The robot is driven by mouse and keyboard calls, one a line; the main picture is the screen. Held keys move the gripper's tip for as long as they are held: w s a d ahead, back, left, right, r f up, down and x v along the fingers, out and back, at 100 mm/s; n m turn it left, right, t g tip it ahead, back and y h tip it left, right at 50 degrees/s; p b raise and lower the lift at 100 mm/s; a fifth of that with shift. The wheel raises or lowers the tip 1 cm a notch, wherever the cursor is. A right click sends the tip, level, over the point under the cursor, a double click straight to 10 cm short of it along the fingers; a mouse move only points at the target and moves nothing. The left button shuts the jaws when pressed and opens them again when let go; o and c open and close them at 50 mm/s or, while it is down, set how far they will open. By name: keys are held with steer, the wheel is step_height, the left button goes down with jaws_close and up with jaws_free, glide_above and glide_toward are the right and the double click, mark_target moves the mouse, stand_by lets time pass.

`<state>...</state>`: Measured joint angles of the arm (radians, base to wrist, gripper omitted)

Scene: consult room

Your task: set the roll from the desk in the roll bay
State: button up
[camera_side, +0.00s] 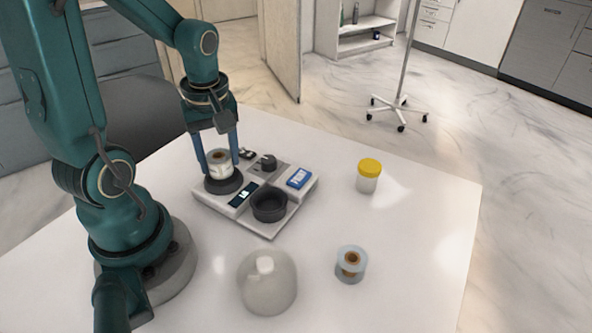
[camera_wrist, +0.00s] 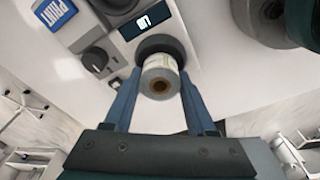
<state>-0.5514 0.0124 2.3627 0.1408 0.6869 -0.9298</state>
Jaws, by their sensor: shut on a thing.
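My gripper (camera_side: 218,165) points down at the left corner of the grey-white device, its fingers shut on a pale roll (camera_side: 219,158) with a white label and a brown core. The roll is upright over a round black bay (camera_side: 224,185). I cannot tell whether its base rests in the bay or is just above it. In the wrist view the roll (camera_wrist: 160,74) sits between the fingertips, with the dark bay (camera_wrist: 160,44) right behind it. A second, bluish roll (camera_side: 351,264) with a brown core stands apart on the desk.
The device (camera_side: 240,224) also carries a dark cup (camera_side: 270,205), a black knob (camera_side: 267,161), a display (camera_side: 243,196) and a blue PRINT button (camera_side: 299,178). A yellow-lidded jar (camera_side: 369,176) and a whitish rounded vessel (camera_side: 267,283) stand on the desk (camera_side: 420,235). The desk's right side is clear.

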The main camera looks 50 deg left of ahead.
steer(key=shift+f, duration=0.9)
stand_by(1.6)
steer(key=o, duration=1.4)
steer(key=shift+c, duration=1.3)
steer(key=shift+r, duration=3.55)
steer(key=d+r+m+t, duration=0.2)
steer(key=d+m, duration=0.4)
steer(key=m, duration=0.2)
steer(key=s+d+r+m+t+h, duration=0.1)
steer(key=d+r+m+t, duration=0.1)
steer(key=d+m, duration=0.4)
steer(key=shift+s+d+m+t, duration=0.15)
steer(key=shift+s+m+t, duration=0.15)
steer(key=shift+m+t, duration=0.5)
